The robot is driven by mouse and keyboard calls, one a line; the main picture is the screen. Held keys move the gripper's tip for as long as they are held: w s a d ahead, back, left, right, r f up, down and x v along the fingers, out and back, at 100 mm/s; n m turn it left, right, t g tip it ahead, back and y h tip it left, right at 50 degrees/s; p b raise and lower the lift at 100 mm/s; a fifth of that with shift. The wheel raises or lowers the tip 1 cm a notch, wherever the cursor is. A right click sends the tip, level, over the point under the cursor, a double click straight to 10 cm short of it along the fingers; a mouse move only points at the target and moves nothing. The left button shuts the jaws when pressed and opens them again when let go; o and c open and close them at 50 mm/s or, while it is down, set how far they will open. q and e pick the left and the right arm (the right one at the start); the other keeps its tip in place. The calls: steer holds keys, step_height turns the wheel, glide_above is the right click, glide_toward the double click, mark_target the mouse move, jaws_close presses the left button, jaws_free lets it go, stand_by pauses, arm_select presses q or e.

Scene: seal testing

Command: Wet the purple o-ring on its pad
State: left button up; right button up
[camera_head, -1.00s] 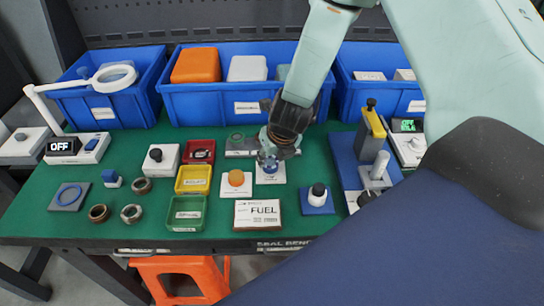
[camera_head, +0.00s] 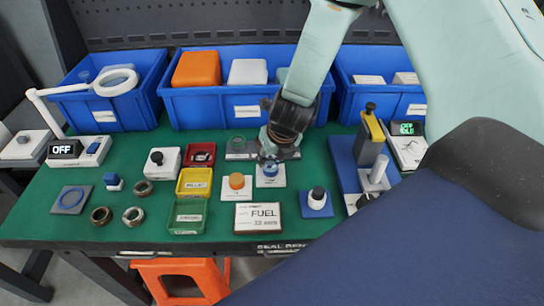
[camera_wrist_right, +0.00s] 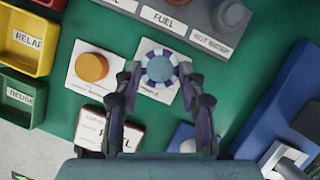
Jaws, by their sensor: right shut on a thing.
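The o-ring (camera_head: 70,198), blue-purple, lies on a grey square pad (camera_head: 57,208) at the left of the green mat. My right gripper (camera_head: 268,160) is over a white plate (camera_head: 280,181) right of the orange-capped piece. In the right wrist view, its fingers (camera_wrist_right: 161,76) are shut on a round blue-and-white ribbed cap (camera_wrist_right: 160,66). The cap is above or on its white plate; I cannot tell if it is lifted. The cap also shows below the fingers in the head view (camera_head: 269,170). My left gripper is not in view.
An orange cap (camera_head: 236,181) and a FUEL card (camera_head: 257,217) stand close to the gripper. Red, yellow and green trays (camera_head: 186,215) are left of them. A blue-based press (camera_head: 368,150) stands right. Blue bins (camera_head: 245,105) line the back. Metal rings lie near the pad.

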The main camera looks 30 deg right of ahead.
steer(key=shift+r+p, duration=1.3)
steer(key=shift+r, duration=0.5)
steer(key=shift+w, duration=0.1)
